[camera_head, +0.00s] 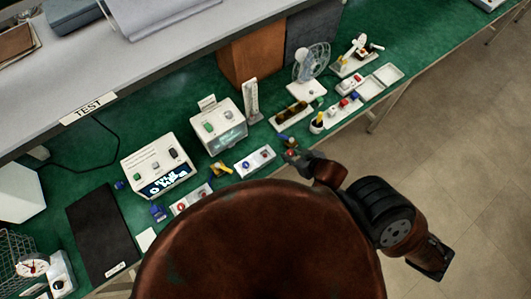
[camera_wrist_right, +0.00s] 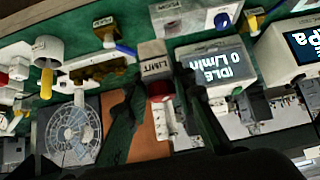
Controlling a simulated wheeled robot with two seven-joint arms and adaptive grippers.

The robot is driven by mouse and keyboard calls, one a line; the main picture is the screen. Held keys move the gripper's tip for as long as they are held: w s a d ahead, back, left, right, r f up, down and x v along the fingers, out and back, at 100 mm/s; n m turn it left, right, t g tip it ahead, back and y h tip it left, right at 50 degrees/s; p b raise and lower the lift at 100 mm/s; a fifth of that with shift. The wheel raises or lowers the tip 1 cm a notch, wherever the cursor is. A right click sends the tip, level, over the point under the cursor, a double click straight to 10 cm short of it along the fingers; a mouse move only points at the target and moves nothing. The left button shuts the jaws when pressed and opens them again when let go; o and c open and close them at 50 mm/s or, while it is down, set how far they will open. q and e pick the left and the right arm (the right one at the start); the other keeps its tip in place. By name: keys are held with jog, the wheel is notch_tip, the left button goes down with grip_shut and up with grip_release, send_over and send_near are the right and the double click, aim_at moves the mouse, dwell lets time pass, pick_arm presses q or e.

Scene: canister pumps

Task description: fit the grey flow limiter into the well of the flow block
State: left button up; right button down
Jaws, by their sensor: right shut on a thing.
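The grey flow limiter (camera_wrist_right: 152,54), a small block marked LIMIT with a red part below it, is between the dark fingers of my right gripper (camera_wrist_right: 155,88). The right gripper (camera_head: 295,157) is shut on it, in front of the bench items in the head view. A white block with a blue and a red part (camera_head: 255,160) lies just left of this gripper. A white block with a blue part (camera_wrist_right: 190,15) shows at the top of the wrist view. I cannot tell for certain which block is the flow block, and no well shows clearly. My left gripper is not in view.
Two white display units (camera_head: 160,165) (camera_head: 218,127) stand left on the green bench. A tray (camera_head: 297,113), a fan (camera_head: 311,66) and a white block with coloured parts (camera_head: 342,109) stand behind and right. Small blue and yellow pieces lie between. The right floor is clear.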

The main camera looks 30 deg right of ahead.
jog(key=shift+s, duration=0.55)
jog(key=w+a+f+p, duration=0.2)
jog(key=w+a+f, duration=0.15)
jog(key=w, duration=0.55)
send_over(262, 150)
jog(key=s, duration=0.3)
jog(key=f, duration=0.6)
jog(key=shift+w+d, duration=0.2)
jog(key=shift+w, duration=0.05)
notch_tip(262, 150, down, 3)
jog(key=shift+w+a+r, duration=0.1)
jog(key=shift+s+f, duration=0.3)
jog(key=shift+f, duration=0.3)
jog(key=c, duration=1.9)
grip_release()
jog(key=shift+f, duration=0.15)
jog(key=o, duration=0.3)
jog(key=shift+w, duration=0.15)
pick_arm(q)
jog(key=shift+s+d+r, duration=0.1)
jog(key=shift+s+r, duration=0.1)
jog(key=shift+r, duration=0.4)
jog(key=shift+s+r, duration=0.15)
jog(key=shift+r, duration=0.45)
pick_arm(e)
jog(key=shift+r, duration=0.2)
